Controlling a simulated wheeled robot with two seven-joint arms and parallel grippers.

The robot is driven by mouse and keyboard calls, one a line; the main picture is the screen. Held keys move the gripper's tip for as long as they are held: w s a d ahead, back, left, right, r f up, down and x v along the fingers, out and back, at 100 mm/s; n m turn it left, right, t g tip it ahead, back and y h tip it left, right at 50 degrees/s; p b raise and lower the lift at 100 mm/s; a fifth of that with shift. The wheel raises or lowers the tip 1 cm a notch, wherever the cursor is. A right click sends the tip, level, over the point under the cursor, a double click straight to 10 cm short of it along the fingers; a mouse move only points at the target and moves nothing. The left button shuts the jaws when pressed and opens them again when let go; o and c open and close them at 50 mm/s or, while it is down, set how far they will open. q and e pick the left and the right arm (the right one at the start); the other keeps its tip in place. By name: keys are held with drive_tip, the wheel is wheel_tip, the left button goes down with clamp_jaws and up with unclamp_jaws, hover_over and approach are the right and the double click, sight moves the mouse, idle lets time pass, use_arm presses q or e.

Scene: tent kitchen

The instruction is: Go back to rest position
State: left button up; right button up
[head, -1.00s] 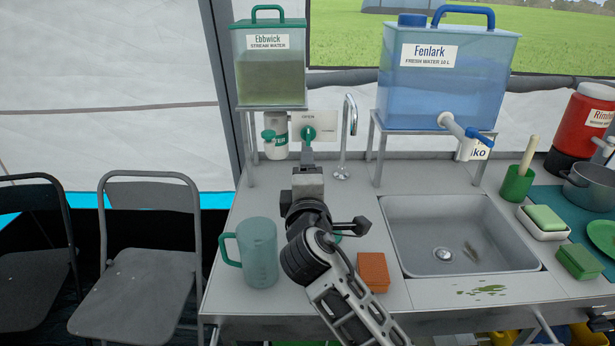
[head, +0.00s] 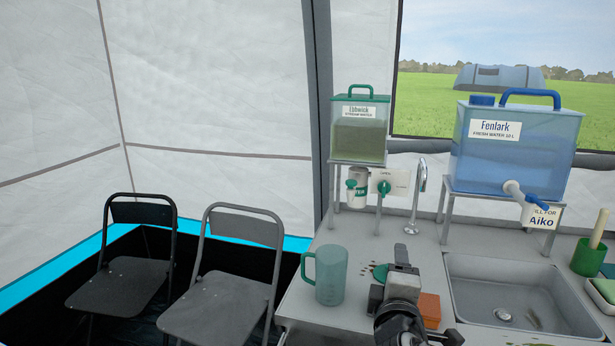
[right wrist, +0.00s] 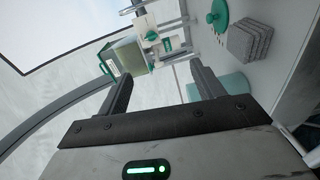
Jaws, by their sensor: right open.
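My right gripper (head: 402,255) is low in the head view, above the counter (head: 303,298), with its arm coming in from the bottom edge. It is seen end-on there. In the right wrist view its two dark fingers (right wrist: 161,82) stand apart, with nothing between them. The green-handled tap (head: 384,187) is beyond it, clear of the fingers. My left gripper is in neither view.
A teal mug (head: 331,276) stands just left of my right gripper. An orange block (head: 429,310) and the sink (head: 520,290) are to its right. The Ebbwick tank (head: 359,139) and Fenlark tank (head: 520,150) stand on racks behind. Folding chairs (head: 222,300) are at left.

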drive_tip(key=s+f+m+g+y, duration=0.2)
drive_tip(key=s+f, duration=0.2)
drive_tip(key=f, duration=0.4)
drive_tip(key=s+f+m+g+y, duration=0.2)
drive_tip(key=s+f, duration=0.3)
drive_tip(key=f, duration=0.3)
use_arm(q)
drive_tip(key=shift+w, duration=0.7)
use_arm(e)
drive_tip(key=s+f+m+g+y, duration=0.1)
drive_tip(key=s+f+m, duration=0.3)
drive_tip(key=s, duration=0.4)
drive_tip(key=s+a+f+m+g+y, duration=0.1)
drive_tip(key=s+f+m, duration=0.3)
drive_tip(key=s, duration=0.4)
drive_tip(key=shift+s+f+y, duration=0.2)
drive_tip(key=shift+f+y, duration=0.4)
drive_tip(key=shift+f, duration=0.05)
